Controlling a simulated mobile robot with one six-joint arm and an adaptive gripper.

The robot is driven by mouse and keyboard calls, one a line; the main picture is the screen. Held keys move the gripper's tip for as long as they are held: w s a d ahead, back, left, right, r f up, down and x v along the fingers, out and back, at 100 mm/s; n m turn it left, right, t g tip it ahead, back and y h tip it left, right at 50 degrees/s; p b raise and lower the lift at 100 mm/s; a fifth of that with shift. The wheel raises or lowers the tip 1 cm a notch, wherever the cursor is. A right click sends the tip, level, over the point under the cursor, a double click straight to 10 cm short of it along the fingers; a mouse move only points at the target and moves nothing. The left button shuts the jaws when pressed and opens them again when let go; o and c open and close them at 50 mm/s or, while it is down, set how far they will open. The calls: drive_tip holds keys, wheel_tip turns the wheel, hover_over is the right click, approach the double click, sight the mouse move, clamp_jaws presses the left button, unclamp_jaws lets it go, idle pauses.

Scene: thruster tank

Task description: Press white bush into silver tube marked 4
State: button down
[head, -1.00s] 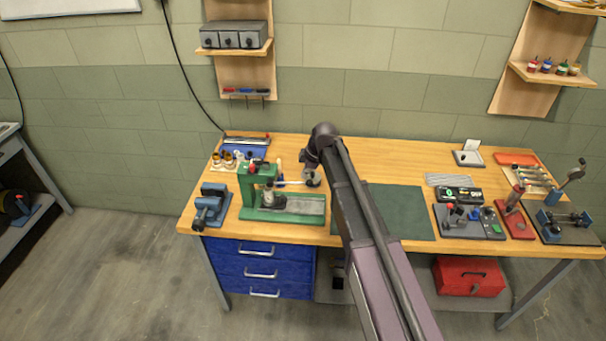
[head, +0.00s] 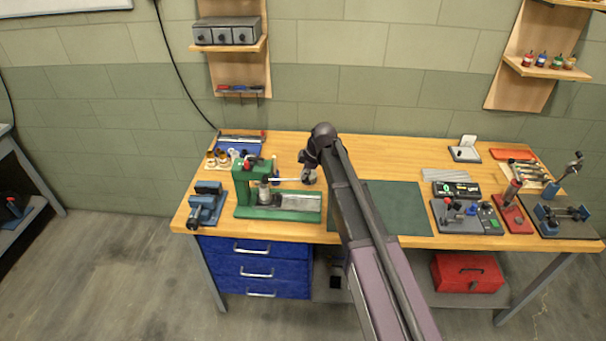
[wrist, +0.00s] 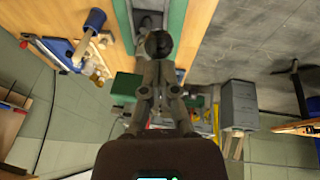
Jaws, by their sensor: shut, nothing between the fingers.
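A green press (head: 243,186) stands on the left half of the bench, its pale lever (head: 284,180) sticking out to the right. A silver tube-like part (head: 264,192) stands upright under the press head; no number is readable on it. I cannot make out a white bush there. My gripper (head: 308,180) is at the lever's outer end, pointing down. In the wrist view my gripper (wrist: 159,68) has its fingers together behind a dark round knob (wrist: 158,42). I cannot tell whether they touch it.
A blue vise (head: 206,204) stands left of the press. Small pale and brown parts (head: 222,158) sit behind it, near a blue tray (head: 240,147). A green mat (head: 400,208) lies clear to the right. Fixtures and a red toolbox (head: 467,272) are farther right.

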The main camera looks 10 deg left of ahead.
drive_tip(key=shift+d+f, duration=0.2)
drive_tip(key=shift+f, duration=0.05)
drive_tip(key=shift+r, duration=0.15)
drive_tip(key=shift+s+a+r+p, duration=0.1)
drive_tip(key=shift+a+r+p, duration=0.15)
drive_tip(key=shift+r+p, duration=0.5)
drive_tip(key=a+p+v, duration=0.1)
drive_tip(key=p+v, duration=1)
drive_tip(key=shift+s+a+r, duration=0.3)
drive_tip(key=shift+r, duration=0.15)
idle(0.4)
